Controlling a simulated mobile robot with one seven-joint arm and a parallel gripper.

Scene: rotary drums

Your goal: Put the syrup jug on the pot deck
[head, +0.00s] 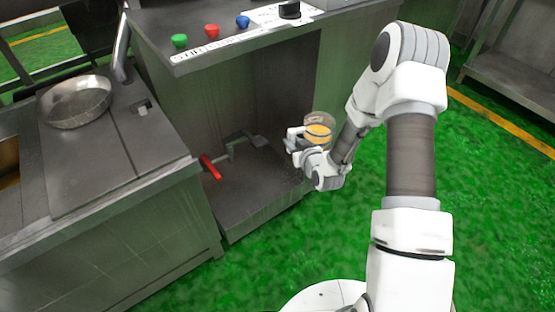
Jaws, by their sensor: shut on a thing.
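The syrup jug (320,131) is a small clear vessel with yellow-orange contents. My gripper (303,138) is shut on it and holds it in the air, roughly upright, in front of the right side of the metal recess. The wrist hides the jug's lower part. No label marks the pot deck, so I cannot tell for sure which surface it is. A grey metal counter top (95,165) at the left bears a shallow round steel pan (76,102). A low metal shelf (258,190) lies at the bottom of the recess.
A red-handled lever or valve (210,167) juts out at the recess's left side. Above, a panel ledge carries green (179,41), red (211,31) and blue (243,22) buttons and a black knob (289,10). Open green floor (300,240) lies in front.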

